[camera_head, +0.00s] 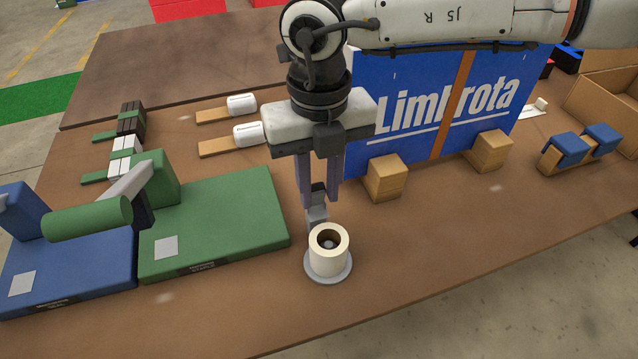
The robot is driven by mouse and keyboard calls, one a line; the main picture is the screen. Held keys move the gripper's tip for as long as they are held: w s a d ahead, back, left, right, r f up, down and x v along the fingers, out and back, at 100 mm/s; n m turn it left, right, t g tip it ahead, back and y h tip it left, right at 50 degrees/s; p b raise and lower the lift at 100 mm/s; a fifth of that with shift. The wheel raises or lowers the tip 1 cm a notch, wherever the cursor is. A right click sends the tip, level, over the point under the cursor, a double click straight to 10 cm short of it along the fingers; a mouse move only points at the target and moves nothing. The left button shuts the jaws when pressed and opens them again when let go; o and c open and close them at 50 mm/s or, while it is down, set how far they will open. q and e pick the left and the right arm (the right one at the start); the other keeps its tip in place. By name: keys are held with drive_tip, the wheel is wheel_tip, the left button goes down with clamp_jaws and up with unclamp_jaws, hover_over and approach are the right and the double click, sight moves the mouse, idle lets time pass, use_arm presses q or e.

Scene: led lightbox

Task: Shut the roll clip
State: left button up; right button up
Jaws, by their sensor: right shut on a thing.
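A cream-white roll (329,258) stands upright on a round grey base (328,277) near the table's front edge. A small grey and black clip piece (317,213) stands just behind the roll, its upper part between my right gripper's fingers. I take it to be the roll clip. My right gripper (320,200) points down from above and is shut on this piece. The fingers hide part of it, and I cannot tell how far the clip is closed. My left gripper is not in view.
Left are a green fixture (225,220) with a raised lever and green handle (88,218), and a blue fixture (85,265). Behind right stands a blue panel (405,85) on wooden blocks (386,178). A cardboard box (600,100) is far right.

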sight(320, 195)
drive_tip(key=shift+w+r, duration=0.1)
idle(0.6)
drive_tip(key=o, duration=1.1)
drive_tip(key=shift+c, duration=0.2)
wheel_tip(320, 195, up, 10)
drive_tip(key=b, duration=0.1)
drive_tip(key=shift+r, duration=0.15)
